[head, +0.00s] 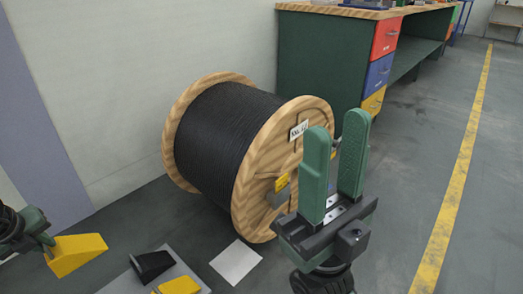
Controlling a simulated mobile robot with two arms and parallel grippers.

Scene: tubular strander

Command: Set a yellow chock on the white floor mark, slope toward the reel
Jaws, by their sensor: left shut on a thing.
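A yellow chock (78,254) is in my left gripper (48,246) at the lower left, apart from the reel; the fingers are partly hidden behind it. The white floor mark (236,262) is a bare pale square on the floor in front of the reel. The reel (225,140) has wooden flanges, wound black cable and a white label. My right gripper (334,170) is open and empty, pointing up in front of the reel's right flange. A second yellow chock (178,286) is cut off by the bottom edge.
A black chock (152,265) lies on a grey plate (188,268) left of the white mark. A green workbench (330,55) with coloured drawers stands behind the reel, near the wall. A yellow floor line (457,170) runs along the right; the floor there is clear.

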